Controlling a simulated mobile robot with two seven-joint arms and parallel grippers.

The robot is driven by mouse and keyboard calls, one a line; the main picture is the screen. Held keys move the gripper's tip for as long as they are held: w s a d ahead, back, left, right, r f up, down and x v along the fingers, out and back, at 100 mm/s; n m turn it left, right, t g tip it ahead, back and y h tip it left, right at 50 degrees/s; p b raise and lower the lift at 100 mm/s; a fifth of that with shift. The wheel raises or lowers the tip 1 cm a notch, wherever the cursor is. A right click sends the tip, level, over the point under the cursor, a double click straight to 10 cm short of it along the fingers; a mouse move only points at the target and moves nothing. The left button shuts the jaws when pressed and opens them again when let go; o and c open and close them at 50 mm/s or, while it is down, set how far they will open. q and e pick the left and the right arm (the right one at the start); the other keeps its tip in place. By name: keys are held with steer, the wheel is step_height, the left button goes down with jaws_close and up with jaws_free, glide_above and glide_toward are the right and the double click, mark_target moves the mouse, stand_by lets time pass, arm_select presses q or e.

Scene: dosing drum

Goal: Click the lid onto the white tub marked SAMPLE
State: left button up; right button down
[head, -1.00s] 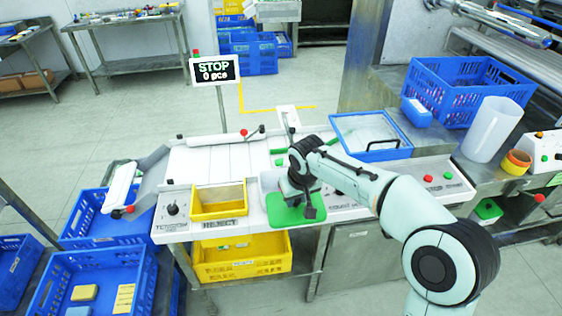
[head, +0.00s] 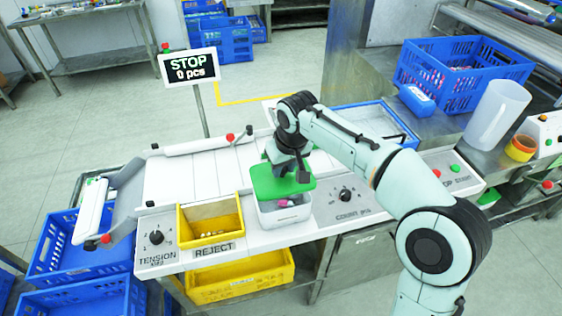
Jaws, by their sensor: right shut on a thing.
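The white tub (head: 284,217) stands on the white machine top near its front edge, right of the yellow reject bin. A few pink and bluish pieces show inside its uncovered front part. I cannot read a SAMPLE mark on it. My right gripper (head: 286,173) is shut on the green lid (head: 266,187). The lid is over the back part of the tub, set back from its front rim. I cannot tell whether the lid touches the rim. The fingertips are partly hidden by the gripper body. My left gripper is not in view.
The yellow reject bin (head: 211,222) is just left of the tub. The COUNT dial (head: 346,194) is to its right. A blue-framed clear-topped box (head: 398,131) is behind my right arm. The STOP sign (head: 189,67) stands on a post at the back left.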

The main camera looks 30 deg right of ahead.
mark_target(284, 179)
steer(key=b+x, duration=0.2)
steer(key=x, duration=0.1)
steer(key=shift+s+f+b, duration=0.3)
steer(key=shift+f+b, duration=0.05)
steer(key=shift+f, duration=0.05)
steer(key=shift+f+b, duration=0.45)
steer(key=shift+f, duration=0.65)
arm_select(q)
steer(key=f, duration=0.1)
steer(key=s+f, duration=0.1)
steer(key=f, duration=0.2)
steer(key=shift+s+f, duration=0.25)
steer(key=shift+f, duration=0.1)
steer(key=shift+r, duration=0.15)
arm_select(e)
steer(key=shift+r, duration=0.1)
steer(key=shift+f, duration=0.55)
stand_by(0.4)
steer(key=shift+c, duration=1.3)
jaws_free()
